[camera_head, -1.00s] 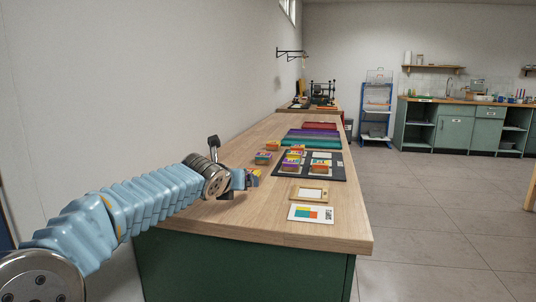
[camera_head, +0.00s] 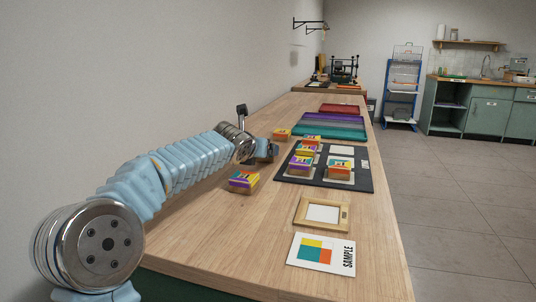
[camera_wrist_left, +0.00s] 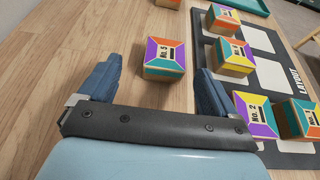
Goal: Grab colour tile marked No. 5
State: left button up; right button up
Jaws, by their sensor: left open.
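My left gripper (camera_wrist_left: 155,78) is open and empty. In the picture its fingers flank the near part of this tile; I see no contact and cannot judge the height gap. In the head view my left gripper (camera_head: 266,150) is over the table, left of the board, and seems to hide the No. 5 tile. My right gripper is not in view.
The dark layout board (camera_head: 357,182) holds several tiles, including No. 2 (camera_wrist_left: 257,113) close to the right finger. Loose tiles lie nearer me (camera_head: 243,182) and farther back (camera_head: 281,134). A wooden frame (camera_head: 322,214) and sample card (camera_head: 321,254) lie in front. Coloured trays (camera_head: 330,126) are behind.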

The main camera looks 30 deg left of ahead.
pick_arm(q)
jog(key=shift+x, duration=1.15)
jog(key=shift+d+x, duration=0.2)
jog(key=shift+x, duration=1.15)
jog(key=shift+d+x, duration=0.2)
jog(key=shift+x, duration=1.2)
jog(key=c, duration=1.1)
jog(key=shift+r, duration=0.1)
